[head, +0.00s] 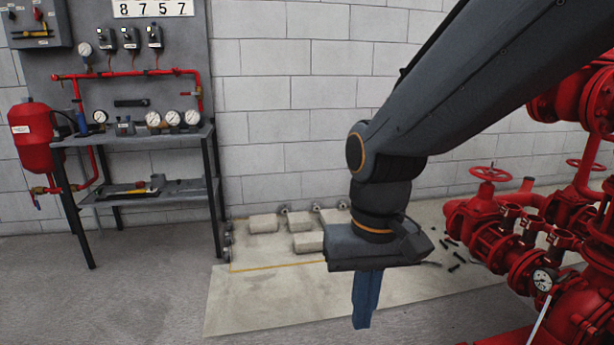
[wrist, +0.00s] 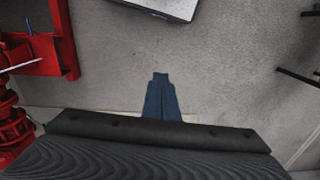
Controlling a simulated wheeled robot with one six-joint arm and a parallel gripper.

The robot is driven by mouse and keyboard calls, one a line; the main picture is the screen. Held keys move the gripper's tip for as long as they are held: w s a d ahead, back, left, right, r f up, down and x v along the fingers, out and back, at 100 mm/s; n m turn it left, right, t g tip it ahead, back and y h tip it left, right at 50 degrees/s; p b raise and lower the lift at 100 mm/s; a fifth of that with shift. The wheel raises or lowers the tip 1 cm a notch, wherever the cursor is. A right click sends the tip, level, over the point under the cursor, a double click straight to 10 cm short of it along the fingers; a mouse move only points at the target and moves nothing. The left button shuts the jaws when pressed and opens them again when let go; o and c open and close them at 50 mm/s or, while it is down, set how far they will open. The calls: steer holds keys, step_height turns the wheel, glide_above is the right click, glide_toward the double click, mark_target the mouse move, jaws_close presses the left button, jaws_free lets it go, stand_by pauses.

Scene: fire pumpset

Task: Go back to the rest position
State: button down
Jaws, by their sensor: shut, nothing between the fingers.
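My gripper (head: 365,312) hangs from my arm in the middle right of the head view and points down. Its blue fingers are together with nothing between them. In the wrist view my gripper (wrist: 160,78) points toward the grey floor, and its blue fingers are closed side by side. In the head view it is in front of the pale floor slab and apart from the pump pipework. No rest position is marked in either view.
Red pump pipework (head: 500,232) with valves and a gauge stands at the right. A workbench (head: 140,195) with gauges stands at the left by the block wall. Pale blocks (head: 264,223) lie on the slab (head: 240,305). Open floor (head: 130,290) lies at the front left.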

steer(key=s+a+f+n, duration=0.1)
steer(key=s+n, duration=0.2)
steer(key=s, duration=0.3)
steer(key=d+r+m+p, duration=0.4)
steer(key=d+r+p, duration=0.7)
steer(key=p, duration=1.1)
step_height(320, 180, up, 3)
steer(key=shift+d+r+m, duration=0.1)
steer(key=shift+d+m, duration=0.2)
steer(key=shift+d, duration=0.1)
steer(key=shift+w, duration=0.1)
